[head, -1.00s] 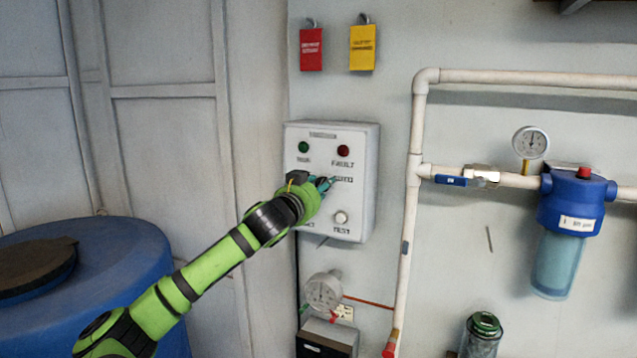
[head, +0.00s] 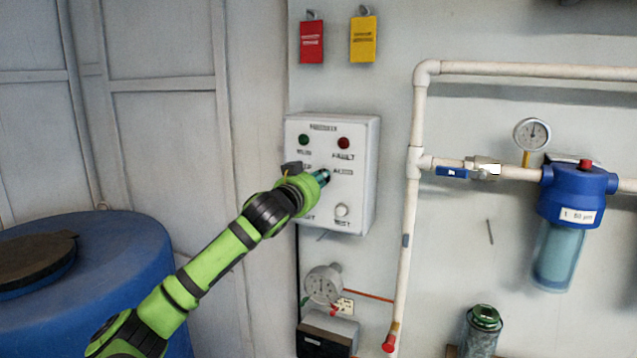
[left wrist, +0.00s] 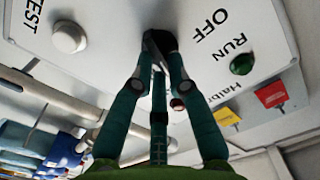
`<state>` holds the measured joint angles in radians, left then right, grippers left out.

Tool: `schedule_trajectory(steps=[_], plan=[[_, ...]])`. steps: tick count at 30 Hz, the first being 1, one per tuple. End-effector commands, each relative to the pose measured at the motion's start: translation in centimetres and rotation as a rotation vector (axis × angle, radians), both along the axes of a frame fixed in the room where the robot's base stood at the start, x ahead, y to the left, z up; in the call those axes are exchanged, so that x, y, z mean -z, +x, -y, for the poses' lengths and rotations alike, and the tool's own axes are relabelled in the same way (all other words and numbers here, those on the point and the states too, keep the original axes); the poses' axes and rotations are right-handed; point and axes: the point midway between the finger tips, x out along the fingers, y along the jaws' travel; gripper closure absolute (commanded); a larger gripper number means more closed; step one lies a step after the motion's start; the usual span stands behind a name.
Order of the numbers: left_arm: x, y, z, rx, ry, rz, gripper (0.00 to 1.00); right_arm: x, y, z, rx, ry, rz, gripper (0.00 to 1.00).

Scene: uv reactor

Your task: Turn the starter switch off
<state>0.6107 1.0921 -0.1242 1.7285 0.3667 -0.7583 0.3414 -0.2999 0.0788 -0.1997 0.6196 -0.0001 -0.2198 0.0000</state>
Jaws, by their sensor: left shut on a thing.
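The control box (head: 364,205) is a light grey panel on the wall. It has a green lamp (head: 303,140), a red lamp (head: 344,143) and a round white button (head: 341,210). My left gripper (head: 324,177) is at the middle of the panel and hides the starter switch in the head view. In the left wrist view the fingers of my left gripper (left wrist: 160,42) close around the dark switch knob (left wrist: 164,40). The words OFF and RUN show beside it. The knob's pointing direction is hidden. My right gripper is not in view.
A red tag (head: 311,42) and a yellow tag (head: 363,39) hang above the box. A white pipe (head: 409,215) runs to its right, with a blue filter (head: 572,195) further right. A blue barrel (head: 120,250) stands at left.

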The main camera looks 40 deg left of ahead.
Motion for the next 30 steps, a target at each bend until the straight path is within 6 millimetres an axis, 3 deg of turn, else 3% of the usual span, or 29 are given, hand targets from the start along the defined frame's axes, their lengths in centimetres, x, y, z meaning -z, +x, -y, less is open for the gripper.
schedule_trajectory(steps=[18, 30], plan=[[-0.27, -0.08, -0.36, 0.001, -0.544, 0.173, 1.00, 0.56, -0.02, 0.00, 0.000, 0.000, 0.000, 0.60], [-0.31, -0.17, -0.61, 0.000, -0.779, 0.246, 1.00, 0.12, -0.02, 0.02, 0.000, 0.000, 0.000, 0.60]])
